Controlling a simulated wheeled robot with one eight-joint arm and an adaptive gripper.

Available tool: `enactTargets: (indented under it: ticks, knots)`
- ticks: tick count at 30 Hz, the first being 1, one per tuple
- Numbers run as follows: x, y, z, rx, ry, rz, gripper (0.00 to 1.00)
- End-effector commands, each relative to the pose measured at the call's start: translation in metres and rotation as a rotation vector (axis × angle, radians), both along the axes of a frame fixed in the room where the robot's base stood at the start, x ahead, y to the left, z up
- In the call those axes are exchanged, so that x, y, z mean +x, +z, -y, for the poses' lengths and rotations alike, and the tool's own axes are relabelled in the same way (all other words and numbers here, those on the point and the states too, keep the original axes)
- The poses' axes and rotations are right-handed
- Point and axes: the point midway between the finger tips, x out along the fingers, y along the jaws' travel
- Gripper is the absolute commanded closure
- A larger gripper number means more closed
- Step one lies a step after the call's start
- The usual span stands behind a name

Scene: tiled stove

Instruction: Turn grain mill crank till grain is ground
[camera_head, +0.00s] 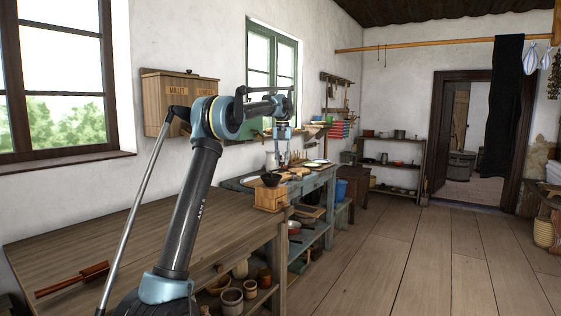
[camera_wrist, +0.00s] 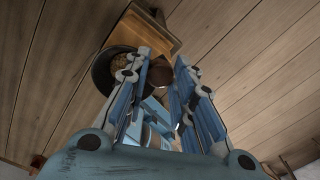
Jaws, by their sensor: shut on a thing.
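The grain mill is a small wooden box (camera_head: 270,198) with a dark bowl-shaped hopper (camera_head: 271,180) on top. It stands at the right end of the wooden table. The wrist view shows the mill's box (camera_wrist: 150,28) at the top and its dark hopper (camera_wrist: 104,76) with grain in it. My gripper (camera_wrist: 160,62) is shut on a brown round crank knob (camera_wrist: 160,76) beside the hopper. In the head view my gripper (camera_head: 283,148) is small, above and behind the mill. The crank arm is mostly hidden, and the mill's inside cannot be seen.
The table (camera_head: 140,225) is mostly bare, with a brown wooden scoop (camera_head: 75,279) at its left. Pots stand on the shelf below. A blue-grey workbench (camera_head: 320,180) with dishes adjoins it. A wooden wall box (camera_head: 170,98) labelled MILLET hangs behind my arm. The floor at right is clear.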

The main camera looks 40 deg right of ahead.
Motion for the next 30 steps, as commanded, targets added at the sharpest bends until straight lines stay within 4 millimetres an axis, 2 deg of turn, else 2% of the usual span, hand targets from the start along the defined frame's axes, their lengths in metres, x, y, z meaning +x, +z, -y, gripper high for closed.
enactTargets:
  ticks: [1, 2, 4, 17, 20, 30]
  knots:
    - [0.0, 0.0, 0.001, -0.003, 0.0, 0.0, 1.0]
    - [0.0, 0.0, 0.001, -0.003, 0.0, 0.0, 0.7]
    - [0.0, 0.0, 0.0, -0.001, 0.001, 0.0, 0.56]
    - [0.002, 0.004, -0.001, 0.001, 0.003, 0.001, 0.56]
    - [0.002, 0.014, -0.001, 0.001, 0.003, 0.001, 0.56]
    - [0.004, 0.065, -0.001, 0.0, 0.002, 0.0, 0.56]
